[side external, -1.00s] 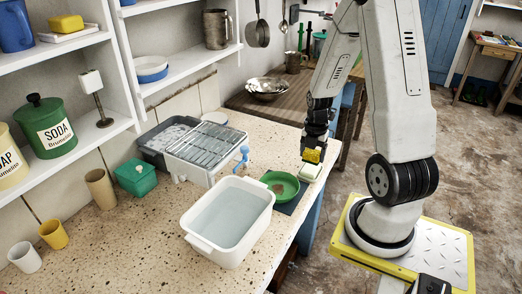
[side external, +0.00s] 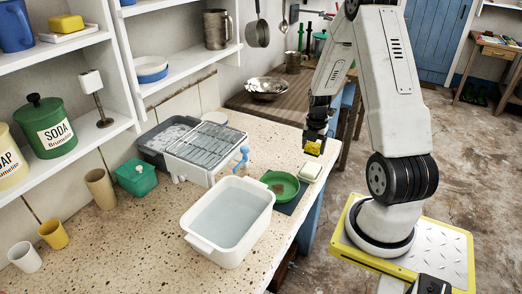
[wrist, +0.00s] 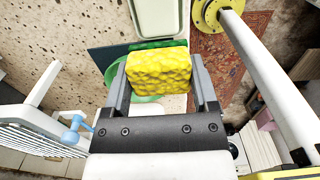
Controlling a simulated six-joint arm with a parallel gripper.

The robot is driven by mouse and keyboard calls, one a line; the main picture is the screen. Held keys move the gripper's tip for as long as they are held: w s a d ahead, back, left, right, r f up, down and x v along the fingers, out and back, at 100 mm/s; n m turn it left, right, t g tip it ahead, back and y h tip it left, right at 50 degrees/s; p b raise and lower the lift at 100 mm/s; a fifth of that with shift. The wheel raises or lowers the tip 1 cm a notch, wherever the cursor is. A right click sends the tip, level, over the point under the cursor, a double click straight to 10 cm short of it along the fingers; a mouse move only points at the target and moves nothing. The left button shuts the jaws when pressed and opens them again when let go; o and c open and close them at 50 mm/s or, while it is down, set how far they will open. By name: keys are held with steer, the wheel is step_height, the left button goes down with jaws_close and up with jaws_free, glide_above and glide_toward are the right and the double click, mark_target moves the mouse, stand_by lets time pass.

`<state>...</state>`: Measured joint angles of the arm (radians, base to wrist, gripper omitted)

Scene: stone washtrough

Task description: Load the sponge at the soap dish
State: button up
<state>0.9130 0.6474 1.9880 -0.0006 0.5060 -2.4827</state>
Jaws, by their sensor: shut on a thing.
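My gripper (side external: 316,137) is shut on a yellow sponge (side external: 313,149), held in the air above the right edge of the counter. In the wrist view the sponge (wrist: 158,72) sits between both fingers, with a green strip along its far edge. The soap dish (side external: 311,171), with a pale block in it, stands on the counter just below the sponge in the side view, with a small gap showing between them.
A green bowl (side external: 280,184) stands on a dark mat (side external: 291,206) left of the dish. A white basin of water (side external: 231,217) is nearer the camera. A draining rack (side external: 206,147) with a blue tap-like part (side external: 242,156) is to the left.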

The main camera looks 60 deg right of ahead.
mark_target(311, 168)
steer(key=shift+w+d+f, duration=0.1)
steer(key=shift+d+f, duration=0.25)
steer(key=shift+d, duration=0.35)
steer(key=shift+f, duration=0.2)
steer(key=shift+f, duration=2.75)
steer(key=shift+f, duration=0.65)
stand_by(0.5)
steer(key=shift+r, duration=0.1)
steer(key=shift+r, duration=3.5)
